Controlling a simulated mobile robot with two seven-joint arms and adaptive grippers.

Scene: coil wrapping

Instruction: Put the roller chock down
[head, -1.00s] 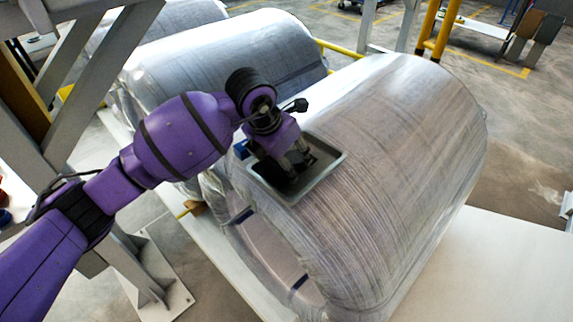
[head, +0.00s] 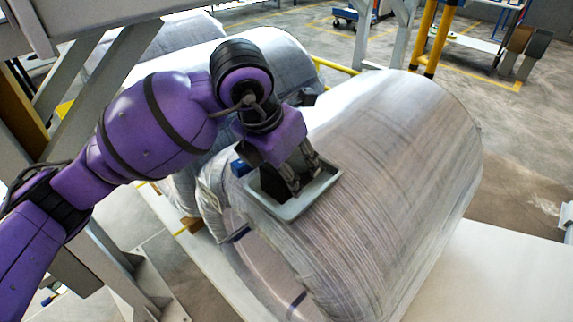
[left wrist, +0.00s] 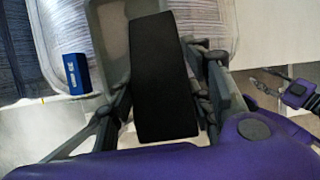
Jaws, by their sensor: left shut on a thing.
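The roller chock, a black block (left wrist: 163,80), is between the fingers of my left gripper (head: 300,172) in the left wrist view. My left gripper is shut on it. In the head view the gripper points down into a grey shallow tray (head: 322,190) on top of the near wrapped coil. The chock shows there only as a dark shape (head: 266,187) inside the tray, partly covered by the fingers. Whether it touches the tray floor I cannot tell. A purple and dark part at the right edge of the left wrist view looks like my right gripper (left wrist: 268,88); its jaws are unclear.
The near wrapped coil (head: 400,150) lies on a white platform (head: 480,275). A small blue box (head: 239,168) is beside the tray's left corner. More wrapped coils (head: 190,62) lie behind. Grey metal posts stand on the left, and yellow posts (head: 440,40) at the back.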

